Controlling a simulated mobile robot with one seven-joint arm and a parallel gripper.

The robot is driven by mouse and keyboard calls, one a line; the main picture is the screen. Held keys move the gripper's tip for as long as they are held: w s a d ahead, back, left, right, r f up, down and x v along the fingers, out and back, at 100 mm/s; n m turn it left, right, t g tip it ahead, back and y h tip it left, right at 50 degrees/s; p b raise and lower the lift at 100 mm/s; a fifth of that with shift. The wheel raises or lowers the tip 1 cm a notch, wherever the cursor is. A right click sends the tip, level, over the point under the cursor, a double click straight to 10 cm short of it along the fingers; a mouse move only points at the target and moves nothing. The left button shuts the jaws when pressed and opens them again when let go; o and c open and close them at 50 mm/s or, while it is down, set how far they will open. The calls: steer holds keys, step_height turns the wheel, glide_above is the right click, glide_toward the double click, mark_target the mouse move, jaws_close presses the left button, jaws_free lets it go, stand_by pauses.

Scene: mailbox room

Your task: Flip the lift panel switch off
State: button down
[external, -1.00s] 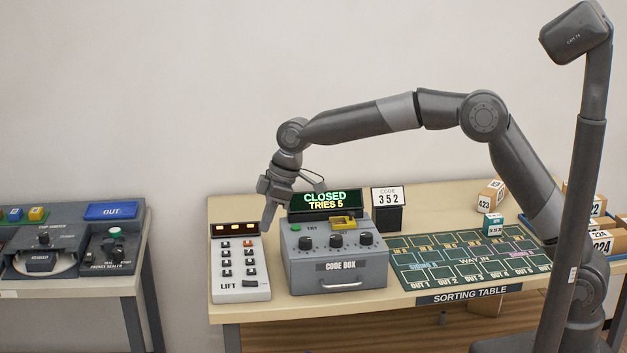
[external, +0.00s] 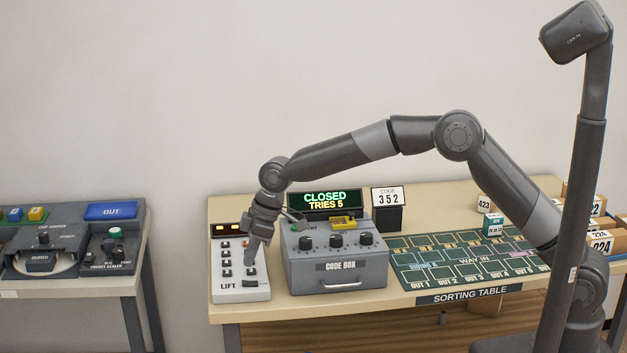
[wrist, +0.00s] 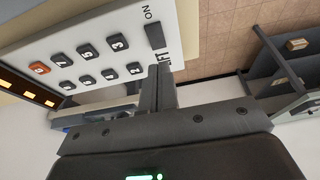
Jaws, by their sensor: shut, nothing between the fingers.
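The lift panel (external: 228,288) is a white slab at the left end of the sorting table, marked LIFT. In the wrist view the panel (wrist: 105,28) fills the upper left, with dark numbered buttons and one orange button. Its dark switch (wrist: 155,36) sits by the panel's edge, beside the word ON; it also shows at the panel's front right in the external view (external: 250,284). My gripper (external: 249,265) points down over the panel's right side. Its fingers (wrist: 161,72) are shut and empty, close to the switch; whether they touch the panel I cannot tell.
The grey code box (external: 338,278) stands close to the right of the panel, with a display (external: 325,199) reading CLOSED, TRIES 5 behind it. A code sign (external: 388,196) and the green sorting mat (external: 470,262) lie further right. A separate table (external: 75,275) stands left across a gap.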

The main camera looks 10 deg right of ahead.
mark_target(246, 282)
steer(key=shift+d+x, duration=0.2)
steer(key=shift+x, duration=0.9)
steer(key=shift+d+x, duration=0.2)
steer(key=shift+x, duration=0.9)
steer(key=shift+f, duration=0.15)
steer(key=shift+a+f, duration=0.15)
steer(key=shift+d+f, duration=0.1)
steer(key=shift+d, duration=0.85)
